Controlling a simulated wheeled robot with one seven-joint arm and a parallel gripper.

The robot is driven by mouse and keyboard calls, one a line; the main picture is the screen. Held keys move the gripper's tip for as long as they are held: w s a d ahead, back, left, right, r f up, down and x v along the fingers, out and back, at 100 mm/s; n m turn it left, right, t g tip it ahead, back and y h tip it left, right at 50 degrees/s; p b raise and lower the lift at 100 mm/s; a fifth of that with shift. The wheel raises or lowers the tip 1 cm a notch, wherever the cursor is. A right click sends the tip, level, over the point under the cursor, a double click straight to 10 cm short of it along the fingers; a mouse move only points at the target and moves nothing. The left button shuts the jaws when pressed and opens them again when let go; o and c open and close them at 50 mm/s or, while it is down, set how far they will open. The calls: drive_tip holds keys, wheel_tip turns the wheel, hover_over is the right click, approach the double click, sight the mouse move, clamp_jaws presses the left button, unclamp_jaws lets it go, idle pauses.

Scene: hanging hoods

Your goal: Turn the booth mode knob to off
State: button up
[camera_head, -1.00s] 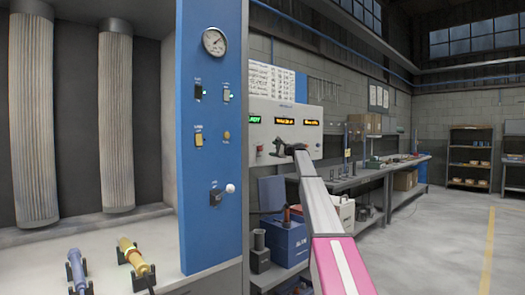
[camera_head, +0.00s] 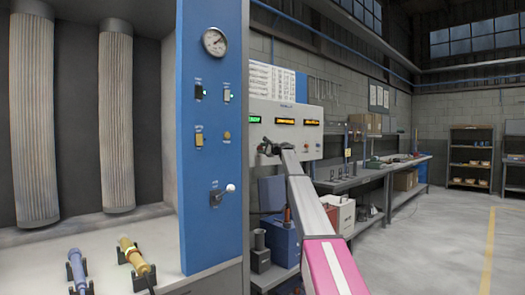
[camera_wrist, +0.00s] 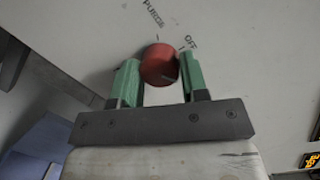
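The booth mode knob is a round red knob (camera_wrist: 160,63) on a pale panel face in the wrist view. The printed words PURGE and OFF stand tilted around its upper side. A small mark shows near its lower right edge, but I cannot tell for sure where the knob points. My gripper (camera_wrist: 159,70) has its green fingers on either side of the knob, very close to it. I cannot tell whether they press on it. In the head view my gripper (camera_head: 268,148) is at the left part of the white control panel (camera_head: 312,147) and hides the knob.
A blue panel (camera_head: 212,150) with a gauge (camera_head: 214,41), switches and a white-tipped lever (camera_head: 222,194) stands to the left of my arm. A workbench (camera_head: 375,172) runs along the wall to the right. A blue box (camera_head: 278,240) sits below my arm. Open floor lies at right.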

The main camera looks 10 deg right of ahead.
drive_tip(key=shift+c, duration=0.7)
drive_tip(key=shift+n, duration=0.3)
drive_tip(key=n, duration=0.5)
drive_tip(key=shift+h, duration=0.4)
drive_tip(key=n+h, duration=0.1)
drive_tip(key=n, duration=0.4)
drive_tip(key=shift+s, duration=0.1)
drive_tip(key=shift+n, duration=0.3)
drive_tip(key=o, duration=0.9)
